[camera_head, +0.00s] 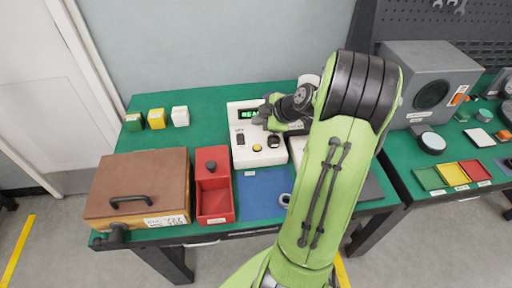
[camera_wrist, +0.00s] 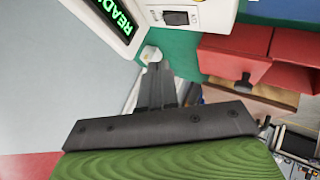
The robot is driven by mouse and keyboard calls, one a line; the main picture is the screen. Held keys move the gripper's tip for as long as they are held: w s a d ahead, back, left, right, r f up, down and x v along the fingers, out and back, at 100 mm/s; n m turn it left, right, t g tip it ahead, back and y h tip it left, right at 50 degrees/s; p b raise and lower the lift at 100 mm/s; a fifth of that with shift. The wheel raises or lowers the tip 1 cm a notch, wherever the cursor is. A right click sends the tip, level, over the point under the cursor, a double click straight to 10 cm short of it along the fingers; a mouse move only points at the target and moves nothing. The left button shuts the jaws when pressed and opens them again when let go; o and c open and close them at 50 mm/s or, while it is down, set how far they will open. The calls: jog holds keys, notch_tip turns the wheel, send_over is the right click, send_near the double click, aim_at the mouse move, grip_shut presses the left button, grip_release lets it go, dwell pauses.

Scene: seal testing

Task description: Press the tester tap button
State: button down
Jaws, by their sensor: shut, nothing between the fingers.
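The tester (camera_head: 243,158) is a white box on the green table, with a lit green display (camera_head: 247,114), a yellow button (camera_head: 257,148), a black knob (camera_head: 274,141) and a small dark switch (camera_head: 240,139). I cannot tell which control is the tap button. My gripper (camera_head: 261,117) is over the tester's back right part, beside the display, and partly covers that area. In the wrist view my gripper (camera_wrist: 154,68) is shut and empty. The display (camera_wrist: 118,18) and dark switch (camera_wrist: 180,17) show above the fingers. Contact with the tester is not clear.
A red bin (camera_head: 215,207), a brown case (camera_head: 137,185) and a blue mat (camera_head: 258,205) lie in front. Green, yellow and white blocks (camera_head: 180,116) stand back left. A grey machine (camera_head: 428,75) and coloured trays (camera_head: 453,174) are on the right bench.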

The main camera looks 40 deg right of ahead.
jog(key=b, duration=0.4)
send_over(259, 149)
notch_tip(259, 149, down, 8)
jog(key=shift+d+r, duration=0.1)
jog(key=shift+r, duration=0.1)
jog(key=shift+f+b, duration=0.4)
jog(key=shift+b, duration=0.35)
dwell(0.9)
jog(key=shift+f+b, duration=0.45)
jog(key=shift+b, duration=0.25)
jog(key=shift+f+b, duration=0.35)
jog(key=shift+b, duration=0.15)
jog(key=shift+r, duration=0.1)
dwell(0.5)
jog(key=shift+r+p, duration=0.3)
jog(key=shift+r, duration=0.45)
jog(key=shift+r+p, duration=1.4)
jog(key=shift+r, duration=1.1)
